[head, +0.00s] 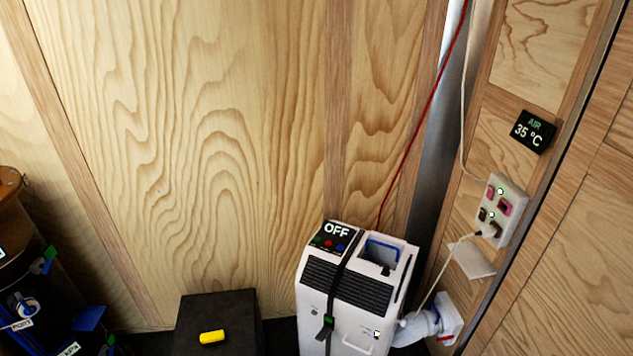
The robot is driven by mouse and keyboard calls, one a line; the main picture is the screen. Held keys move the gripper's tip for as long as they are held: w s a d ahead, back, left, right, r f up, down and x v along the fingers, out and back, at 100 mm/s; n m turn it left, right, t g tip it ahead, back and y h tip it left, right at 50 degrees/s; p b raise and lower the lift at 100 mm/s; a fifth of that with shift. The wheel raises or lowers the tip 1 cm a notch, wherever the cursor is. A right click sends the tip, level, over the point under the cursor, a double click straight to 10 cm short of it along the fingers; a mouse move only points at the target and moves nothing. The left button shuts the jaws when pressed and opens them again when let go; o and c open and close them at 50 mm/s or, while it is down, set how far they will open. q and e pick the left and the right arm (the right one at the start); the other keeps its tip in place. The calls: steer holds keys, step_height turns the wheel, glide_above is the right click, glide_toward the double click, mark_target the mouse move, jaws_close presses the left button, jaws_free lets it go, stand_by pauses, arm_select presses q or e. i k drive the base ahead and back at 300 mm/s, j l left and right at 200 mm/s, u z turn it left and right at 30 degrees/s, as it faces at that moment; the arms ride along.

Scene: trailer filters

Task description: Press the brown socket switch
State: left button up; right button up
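A white socket panel (511,222) is fixed to the wooden wall at the right. On its upper half are a pink-red switch (490,191) and a larger pink-red piece with a dark centre (504,207). On its lower half, a small dark brown switch (482,214) sits at the left, close to a dark brown plug or socket piece (495,230). The parts are small, so I cannot tell whether the brown switch is pressed. Neither of my grippers shows in the head view.
A white air unit (352,300) with an "OFF" display (335,234) stands below, left of the panel. A white hose (425,323) joins it to the wall. An "AIR 35 °C" display (533,131) hangs above. A black box (215,315) carries a yellow object (212,337).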

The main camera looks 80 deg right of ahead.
mark_target(481, 215)
steer(key=k+z, duration=0.1)
steer(key=z, duration=3.9)
